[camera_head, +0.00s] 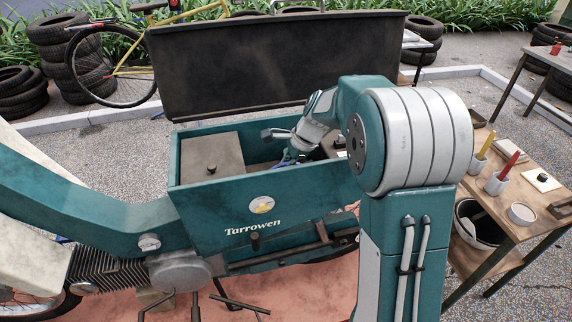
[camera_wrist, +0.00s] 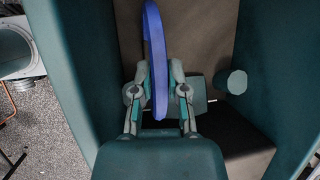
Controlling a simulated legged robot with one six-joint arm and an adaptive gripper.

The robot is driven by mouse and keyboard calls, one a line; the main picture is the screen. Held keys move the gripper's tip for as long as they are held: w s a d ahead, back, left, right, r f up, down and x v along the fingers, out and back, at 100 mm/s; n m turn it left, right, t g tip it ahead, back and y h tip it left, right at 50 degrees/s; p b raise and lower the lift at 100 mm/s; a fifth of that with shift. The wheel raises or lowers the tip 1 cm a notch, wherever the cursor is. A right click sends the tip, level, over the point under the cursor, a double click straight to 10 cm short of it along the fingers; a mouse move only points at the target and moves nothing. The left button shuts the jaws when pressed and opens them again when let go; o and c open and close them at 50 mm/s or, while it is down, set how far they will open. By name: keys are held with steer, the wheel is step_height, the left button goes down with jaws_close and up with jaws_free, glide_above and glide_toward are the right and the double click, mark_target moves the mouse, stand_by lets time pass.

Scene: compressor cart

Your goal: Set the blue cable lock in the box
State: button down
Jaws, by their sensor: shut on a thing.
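The blue cable lock (camera_wrist: 156,62) shows in the wrist view as a long blue loop between my fingers. My gripper (camera_wrist: 160,92) is shut on it, and the lock extends up past the fingertips. In the head view my gripper (camera_head: 291,155) is down inside the open teal box (camera_head: 218,225) marked Tarrowen, and a little of the blue lock (camera_head: 284,164) shows below it. The front wall hides the box floor there. I cannot tell whether the lock touches the floor.
The box's dark lid (camera_head: 275,65) stands open behind it. A grey-brown block with a knob (camera_head: 212,165) fills the box's left part. A wooden table (camera_head: 510,228) with cups and tools stands at the right. Tyres (camera_head: 75,60) are stacked at the back left.

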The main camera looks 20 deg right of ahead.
steer(key=shift+d, duration=0.15)
steer(key=c, duration=0.6)
jaws_free()
steer(key=shift+c, duration=0.2)
steer(key=shift+r, duration=0.15)
steer(key=v, duration=1.2)
steer(key=s+a+r+n+t+h, duration=0.1)
steer(key=s+a+r+n, duration=0.1)
steer(key=s+n, duration=0.35)
steer(key=s+a+r+n+h, duration=0.2)
steer(key=s+a+n, duration=0.1)
steer(key=s, duration=0.6)
steer(key=s+f+n+t+h, duration=0.1)
steer(key=s+f+n+t, duration=0.1)
steer(key=s+n, duration=0.7)
steer(key=shift+s+f+t+h, duration=0.3)
steer(key=shift+s+f, duration=0.55)
steer(key=shift+s, duration=1)
